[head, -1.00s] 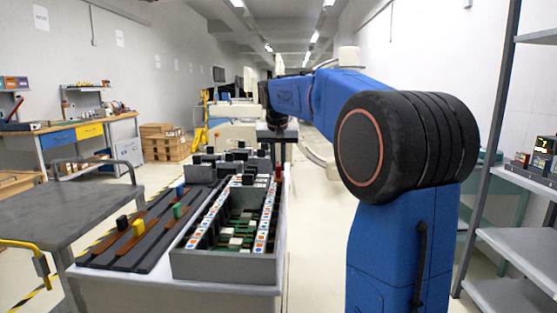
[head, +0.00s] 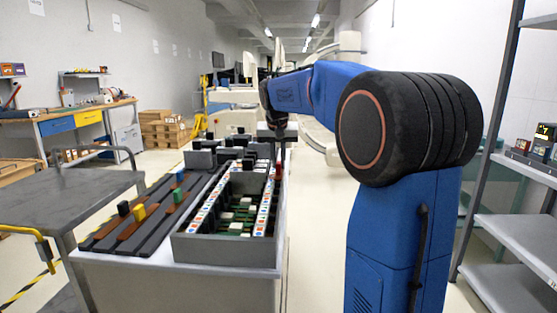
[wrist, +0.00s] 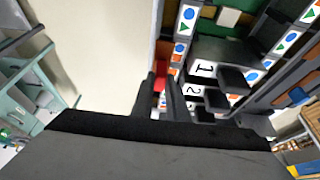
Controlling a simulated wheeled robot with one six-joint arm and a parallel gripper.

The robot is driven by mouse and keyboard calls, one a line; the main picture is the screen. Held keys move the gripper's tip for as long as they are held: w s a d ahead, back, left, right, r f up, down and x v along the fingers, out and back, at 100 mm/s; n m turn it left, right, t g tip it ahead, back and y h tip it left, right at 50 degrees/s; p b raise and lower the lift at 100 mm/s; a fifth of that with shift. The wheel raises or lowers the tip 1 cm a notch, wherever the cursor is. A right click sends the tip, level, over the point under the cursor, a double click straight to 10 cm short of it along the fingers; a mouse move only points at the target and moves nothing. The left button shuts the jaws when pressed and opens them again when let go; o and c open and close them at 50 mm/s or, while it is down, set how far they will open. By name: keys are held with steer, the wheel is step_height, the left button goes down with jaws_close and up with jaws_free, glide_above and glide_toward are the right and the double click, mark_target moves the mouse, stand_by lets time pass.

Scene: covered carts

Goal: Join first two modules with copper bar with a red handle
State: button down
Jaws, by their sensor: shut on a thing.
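The red handle (wrist: 160,77) shows between the fingers of my gripper (wrist: 164,92) in the wrist view. My gripper is shut on it, and the handle also shows as a red spot in the head view (head: 278,171), at the right side of the cart. The copper bar below the handle is hidden. In the wrist view, the black module labelled 1 (wrist: 232,78) and the black module labelled 2 (wrist: 215,100) lie just right of the fingers. Whether the bar touches them cannot be told.
A grey open box (head: 225,250) with green boards and marked strips stands on the cart. Left of it, a dark rack (head: 105,243) holds brown bars with black, yellow, green and blue handles. A grey trolley (head: 70,200) stands left; shelves (head: 500,225) stand right.

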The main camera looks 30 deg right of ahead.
steer(key=shift+f, duration=0.2)
stand_by(0.5)
steer(key=c, duration=1.7)
jaws_free()
steer(key=shift+o, duration=0.2)
steer(key=shift+r, duration=0.1)
steer(key=v, duration=1.7)
steer(key=shift+r, duration=0.2)
